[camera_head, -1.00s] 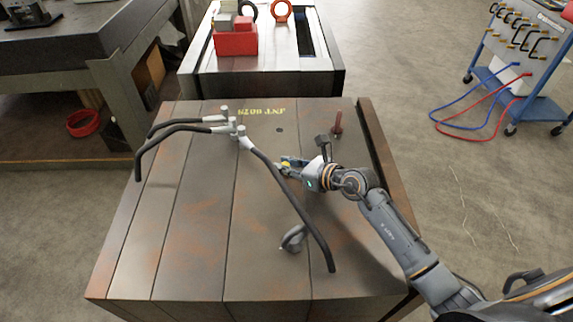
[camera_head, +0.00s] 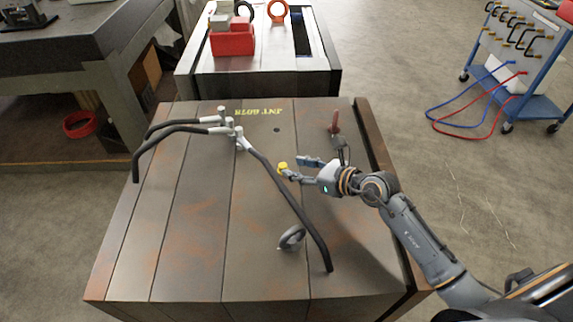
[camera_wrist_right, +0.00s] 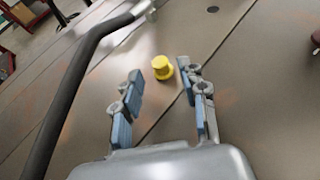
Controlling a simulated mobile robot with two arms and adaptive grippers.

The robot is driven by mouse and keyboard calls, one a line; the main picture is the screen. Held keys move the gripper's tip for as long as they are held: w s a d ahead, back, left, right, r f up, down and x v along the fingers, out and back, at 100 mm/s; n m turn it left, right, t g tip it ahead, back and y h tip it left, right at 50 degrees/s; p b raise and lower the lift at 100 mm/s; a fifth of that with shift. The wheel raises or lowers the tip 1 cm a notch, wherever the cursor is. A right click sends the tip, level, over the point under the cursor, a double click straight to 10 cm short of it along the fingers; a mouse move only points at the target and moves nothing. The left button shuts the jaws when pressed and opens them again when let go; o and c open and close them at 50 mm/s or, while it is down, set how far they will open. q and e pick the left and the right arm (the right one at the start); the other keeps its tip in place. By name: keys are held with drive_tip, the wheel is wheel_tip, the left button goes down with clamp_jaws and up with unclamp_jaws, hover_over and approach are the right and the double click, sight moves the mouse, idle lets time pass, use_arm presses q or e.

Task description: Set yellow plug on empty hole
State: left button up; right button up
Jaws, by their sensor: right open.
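The yellow plug (camera_head: 283,168) stands upright on the rusty mould base (camera_head: 195,215), just right of the long black bent hose. In the right wrist view the plug (camera_wrist_right: 162,67) shows its wider rim and sits just beyond the fingertips, apart from them. I cannot tell whether it is seated in a hole. My right gripper (camera_head: 295,167) is open and empty, and its blue-padded fingers also show in the wrist view (camera_wrist_right: 160,82). A dark empty hole (camera_head: 277,130) lies farther back on the top face, and it shows in the wrist view (camera_wrist_right: 212,9). My left gripper is out of view.
Black hoses (camera_head: 290,205) on grey fittings arch over the top, close to my right gripper. A lifting ring (camera_head: 291,238) stands in front, and a reddish-brown pin (camera_head: 335,122) stands at the back right. Another block with a red bin (camera_head: 232,42) is behind.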

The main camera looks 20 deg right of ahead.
drive_tip(key=v, duration=0.6)
drive_tip(key=shift+s+d+r, duration=0.2)
drive_tip(key=shift+s, duration=0.1)
drive_tip(key=shift+f, duration=0.1)
